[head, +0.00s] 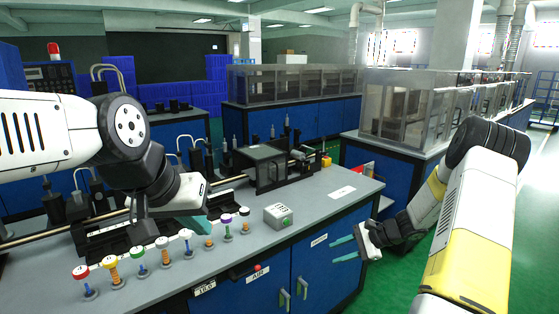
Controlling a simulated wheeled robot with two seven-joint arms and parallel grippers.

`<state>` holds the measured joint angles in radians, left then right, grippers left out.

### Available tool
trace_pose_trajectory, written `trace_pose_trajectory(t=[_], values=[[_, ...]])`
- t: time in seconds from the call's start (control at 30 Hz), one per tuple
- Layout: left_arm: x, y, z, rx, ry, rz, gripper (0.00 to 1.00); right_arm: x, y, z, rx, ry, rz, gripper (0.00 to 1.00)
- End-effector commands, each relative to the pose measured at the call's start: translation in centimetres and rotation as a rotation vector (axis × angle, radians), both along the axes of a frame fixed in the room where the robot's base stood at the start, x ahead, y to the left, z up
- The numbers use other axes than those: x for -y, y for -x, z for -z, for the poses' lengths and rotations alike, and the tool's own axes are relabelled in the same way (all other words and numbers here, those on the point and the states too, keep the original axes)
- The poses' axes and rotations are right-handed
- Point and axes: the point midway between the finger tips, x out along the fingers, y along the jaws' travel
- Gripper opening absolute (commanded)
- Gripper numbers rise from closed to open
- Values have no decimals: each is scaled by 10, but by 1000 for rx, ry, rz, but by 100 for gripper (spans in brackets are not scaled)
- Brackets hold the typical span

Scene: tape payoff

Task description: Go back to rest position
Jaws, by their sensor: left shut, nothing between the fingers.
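My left gripper (196,224) hangs over the grey bench top (330,205), behind the row of small coloured spools. Its teal fingers are shut with nothing between them, partly hidden by my wrist. My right gripper (342,248) is in front of the bench's blue cabinet at the right, below the bench top. Its two teal fingers are apart and empty, pointing left. The spools stand on short pegs along the bench's front: a red-topped one (82,273) at the left, a yellow-topped one (110,262), and a purple-topped one (227,218) near the right end.
A small grey box (278,215) marked with a label sits right of the spools. A dark machine block (260,168) with a long metal rod stands behind. Glass-cased benches (400,105) stand farther back. Green floor (400,285) is clear at the right.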

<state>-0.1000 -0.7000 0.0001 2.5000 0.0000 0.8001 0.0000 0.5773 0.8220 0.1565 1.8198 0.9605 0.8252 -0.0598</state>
Motion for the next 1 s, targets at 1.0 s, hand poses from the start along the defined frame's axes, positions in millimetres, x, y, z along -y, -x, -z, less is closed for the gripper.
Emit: trace_pose_trajectory(t=[1.0], values=[[0, 0, 0, 0, 0, 0, 0, -58, 256, -302, 731, 979, -832, 36]])
